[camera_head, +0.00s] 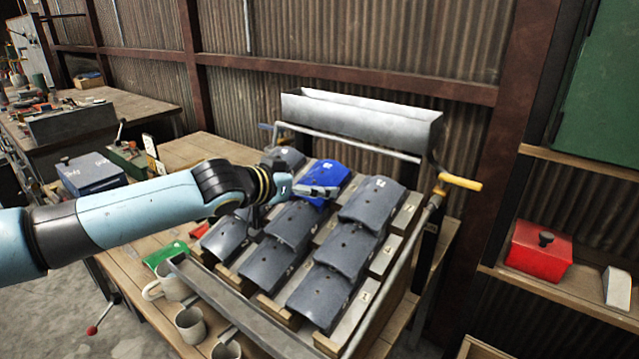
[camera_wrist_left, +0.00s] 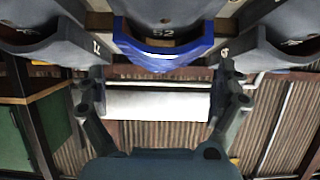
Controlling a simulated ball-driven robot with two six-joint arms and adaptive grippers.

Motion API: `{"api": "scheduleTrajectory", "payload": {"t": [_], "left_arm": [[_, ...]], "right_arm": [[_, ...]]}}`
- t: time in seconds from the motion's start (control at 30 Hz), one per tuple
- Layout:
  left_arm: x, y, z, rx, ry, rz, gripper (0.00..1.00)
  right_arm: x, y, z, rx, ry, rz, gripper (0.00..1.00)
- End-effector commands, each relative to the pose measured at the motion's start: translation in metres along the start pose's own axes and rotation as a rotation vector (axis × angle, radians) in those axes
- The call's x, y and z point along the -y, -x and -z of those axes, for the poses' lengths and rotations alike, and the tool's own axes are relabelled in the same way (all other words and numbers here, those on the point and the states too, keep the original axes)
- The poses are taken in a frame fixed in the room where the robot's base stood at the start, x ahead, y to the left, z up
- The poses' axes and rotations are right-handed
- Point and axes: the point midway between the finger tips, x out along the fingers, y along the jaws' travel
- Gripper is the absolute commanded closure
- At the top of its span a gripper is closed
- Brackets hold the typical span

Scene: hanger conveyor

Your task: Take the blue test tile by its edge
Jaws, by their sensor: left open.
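The blue test tile (camera_head: 328,174) lies in the top row of the sloped rack, between grey tiles. In the left wrist view the blue tile (camera_wrist_left: 165,52) is at the top middle, with its near edge facing me and the number 52 above it. My left gripper (camera_head: 292,203) is over the rack just below the blue tile. Its fingers are open and spread wide; in the wrist view the gripper (camera_wrist_left: 161,72) has one finger on each side of the tile's edge. I cannot tell whether either finger touches it. My right gripper is in neither view.
Several grey tiles (camera_head: 292,224) surround the blue one on the rack. A pale metal trough (camera_head: 362,122) stands behind, with a yellow-handled lever (camera_head: 460,182) at its right. Mugs (camera_head: 190,325) stand at the rack's front left. A red box (camera_head: 539,252) sits on the right shelf.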

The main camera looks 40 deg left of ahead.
Motion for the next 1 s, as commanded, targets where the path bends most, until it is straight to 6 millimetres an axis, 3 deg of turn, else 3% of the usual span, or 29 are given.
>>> {"api": "scheduleTrajectory", "payload": {"t": [0.2,0.47,0.9,1.0], "left_arm": [[0.002,-0.031,-0.001,-0.001,0.003,0.002,0.00],[0.002,-0.035,-0.002,0.000,0.000,0.001,0.00],[0.002,-0.034,-0.002,0.000,0.000,0.001,0.55],[0.002,-0.034,-0.002,0.000,0.000,0.001,0.58]], "right_arm": [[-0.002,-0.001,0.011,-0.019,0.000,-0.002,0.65],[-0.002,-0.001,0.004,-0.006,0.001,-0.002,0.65],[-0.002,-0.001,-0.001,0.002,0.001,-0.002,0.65],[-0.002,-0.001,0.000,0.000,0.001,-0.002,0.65]]}}
